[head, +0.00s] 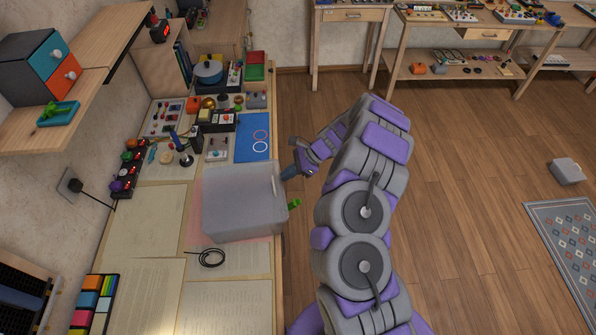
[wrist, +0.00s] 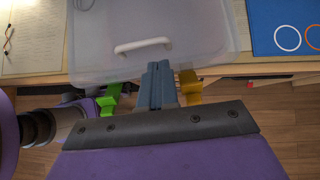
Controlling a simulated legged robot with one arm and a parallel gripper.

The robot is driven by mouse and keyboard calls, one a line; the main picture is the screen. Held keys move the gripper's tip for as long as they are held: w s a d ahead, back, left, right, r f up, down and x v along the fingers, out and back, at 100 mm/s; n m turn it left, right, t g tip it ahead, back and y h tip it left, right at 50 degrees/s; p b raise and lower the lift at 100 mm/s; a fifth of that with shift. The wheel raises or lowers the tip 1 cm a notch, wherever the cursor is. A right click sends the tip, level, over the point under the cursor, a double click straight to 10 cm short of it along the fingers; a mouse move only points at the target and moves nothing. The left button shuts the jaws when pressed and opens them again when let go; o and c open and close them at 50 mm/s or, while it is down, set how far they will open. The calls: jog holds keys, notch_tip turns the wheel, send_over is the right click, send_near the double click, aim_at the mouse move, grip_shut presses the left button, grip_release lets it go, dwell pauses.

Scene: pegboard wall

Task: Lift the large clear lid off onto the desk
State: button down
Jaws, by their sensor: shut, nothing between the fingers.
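The large clear lid (head: 240,203) is a translucent, box-shaped cover on the desk (head: 220,290), near its right edge. A pinkish sheet or area shows beneath and around it. In the wrist view the lid (wrist: 110,65) fills the upper middle, with a white bar handle (wrist: 143,45) on the side facing me. My gripper (head: 288,172) is at the desk's edge beside the lid, apart from the handle. In the wrist view the blue-grey fingers (wrist: 160,72) are together and empty, just below and right of the handle.
A green piece (head: 294,204) sticks out at the desk edge by the lid; a yellow piece (wrist: 189,85) is right of the fingers. A blue mat with rings (head: 254,137) lies behind the lid. A black cable (head: 208,258) lies in front. Papers cover the desk's left part.

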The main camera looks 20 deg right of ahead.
jog(key=shift+a, duration=1.25)
jog(key=shift+w+a, duration=0.1)
